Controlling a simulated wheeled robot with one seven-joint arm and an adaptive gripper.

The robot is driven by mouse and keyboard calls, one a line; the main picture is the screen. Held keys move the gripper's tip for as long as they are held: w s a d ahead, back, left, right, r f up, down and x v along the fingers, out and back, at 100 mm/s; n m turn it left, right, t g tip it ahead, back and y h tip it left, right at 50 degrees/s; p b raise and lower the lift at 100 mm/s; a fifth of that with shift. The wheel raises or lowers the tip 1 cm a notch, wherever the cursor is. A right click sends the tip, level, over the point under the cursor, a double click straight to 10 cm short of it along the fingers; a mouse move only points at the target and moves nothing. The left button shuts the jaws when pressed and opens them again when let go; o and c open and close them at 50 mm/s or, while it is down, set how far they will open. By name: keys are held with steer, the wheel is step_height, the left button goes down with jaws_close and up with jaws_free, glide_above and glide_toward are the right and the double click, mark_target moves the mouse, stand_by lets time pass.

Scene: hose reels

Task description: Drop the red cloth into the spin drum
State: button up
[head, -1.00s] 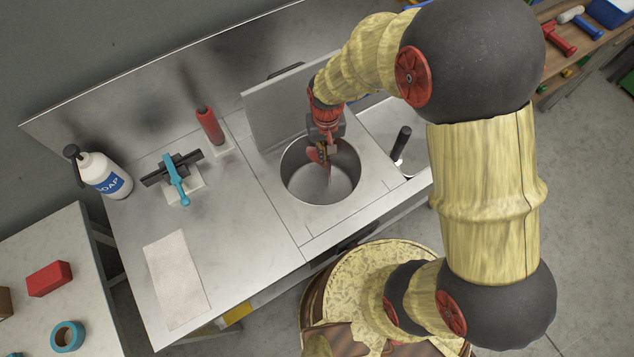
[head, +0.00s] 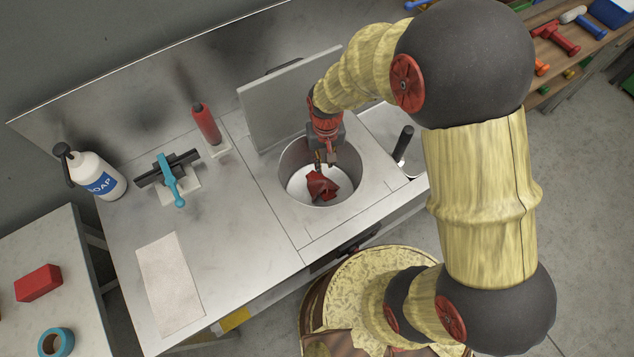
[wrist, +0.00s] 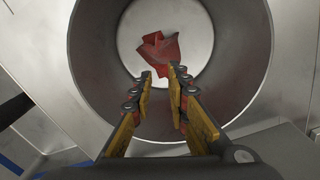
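The red cloth (head: 322,186) lies crumpled inside the spin drum (head: 291,165). In the wrist view the cloth (wrist: 160,52) rests on the drum's pale floor, apart from the fingertips. The drum wall (wrist: 90,60) surrounds it. My gripper (head: 324,158) reaches down over the drum's mouth from the back. In the wrist view my gripper (wrist: 160,78) has its two yellow-padded fingers apart with nothing between them.
The drum's lid (head: 290,98) stands raised behind the opening. A black-handled tool (head: 403,143) stands at the right. A red cylinder (head: 206,123), a blue-handled squeegee (head: 171,180), a soap bottle (head: 98,176) and a pale cloth (head: 170,283) are on the left counter.

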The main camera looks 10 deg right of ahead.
steer(key=o, duration=0.3)
steer(key=o, duration=0.4)
steer(key=shift+c, duration=0.2)
steer(key=shift+o, duration=0.3)
steer(key=o, duration=0.7)
step_height(320, 180, up, 6)
steer(key=p, duration=0.4)
steer(key=shift+f, duration=0.25)
